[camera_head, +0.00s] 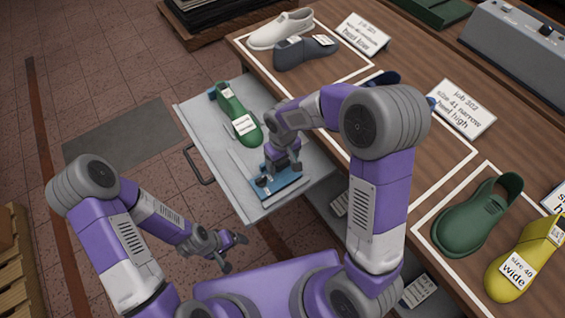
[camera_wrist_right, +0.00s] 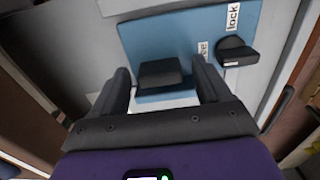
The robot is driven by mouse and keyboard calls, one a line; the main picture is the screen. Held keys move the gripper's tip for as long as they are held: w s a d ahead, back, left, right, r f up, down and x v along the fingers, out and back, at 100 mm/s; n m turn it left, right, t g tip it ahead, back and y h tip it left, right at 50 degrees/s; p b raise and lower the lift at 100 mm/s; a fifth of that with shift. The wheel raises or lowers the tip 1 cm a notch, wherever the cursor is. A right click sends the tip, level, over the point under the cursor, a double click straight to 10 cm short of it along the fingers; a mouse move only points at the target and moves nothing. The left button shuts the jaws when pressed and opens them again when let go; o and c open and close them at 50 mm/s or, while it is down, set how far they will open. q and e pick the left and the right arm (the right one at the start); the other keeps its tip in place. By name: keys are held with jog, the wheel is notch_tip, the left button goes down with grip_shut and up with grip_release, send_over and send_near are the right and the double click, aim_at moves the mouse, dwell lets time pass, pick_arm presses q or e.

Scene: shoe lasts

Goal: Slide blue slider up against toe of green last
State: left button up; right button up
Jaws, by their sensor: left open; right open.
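The green last (camera_head: 236,112) lies in the pulled-out grey drawer, a white label on it. The blue slider (camera_head: 290,185) sits at the drawer's near end, apart from the last, partly hidden by my right gripper. In the right wrist view the blue slider (camera_wrist_right: 185,35) carries a dark block (camera_wrist_right: 160,72) and a dark knob (camera_wrist_right: 236,52) beside a "lock" label. My right gripper (camera_head: 279,174) is over the slider, its open fingers on either side of the dark block; contact cannot be told. My left gripper (camera_head: 234,252) is open and empty, outside the drawer.
The drawer (camera_head: 203,115) has a dark handle (camera_head: 198,166) at its left. On the wooden bench to the right stand a white shoe (camera_head: 281,29), a grey last (camera_head: 305,50), a green shoe (camera_head: 476,222) and a yellow last (camera_head: 515,265), with cards. Free floor lies left of the drawer.

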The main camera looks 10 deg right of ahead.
jog(key=shift+f, duration=0.3)
jog(key=shift+c, duration=0.2)
